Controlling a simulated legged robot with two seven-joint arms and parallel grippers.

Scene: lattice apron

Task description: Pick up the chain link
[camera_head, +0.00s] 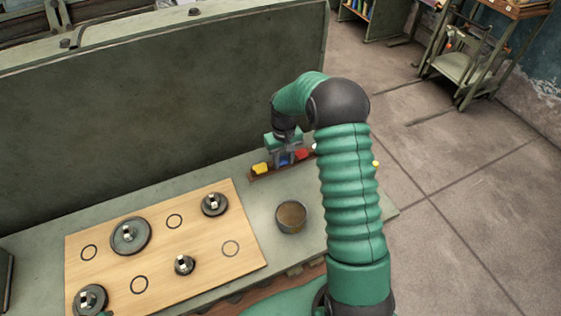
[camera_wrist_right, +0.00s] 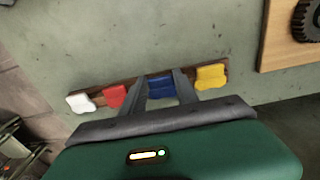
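Four-lobed or link-like coloured pieces sit in a row on a narrow brown strip (camera_wrist_right: 132,86) at the back of the bench; I cannot tell which one is the chain link. They are a white piece (camera_wrist_right: 80,103), a red piece (camera_wrist_right: 115,95), a blue piece (camera_wrist_right: 161,86) and a yellow piece (camera_wrist_right: 211,76). The yellow (camera_head: 261,169) and red (camera_head: 302,154) pieces also show in the head view. My right gripper (camera_head: 284,157) is over the strip, its fingers apart on either side of the blue piece. Contact cannot be told. My left gripper is not in view.
A wooden board (camera_head: 205,255) with gears on pegs and ring marks lies left on the bench. A tall green-grey panel (camera_head: 160,100) rises behind. A cart (camera_head: 470,65) stands far right.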

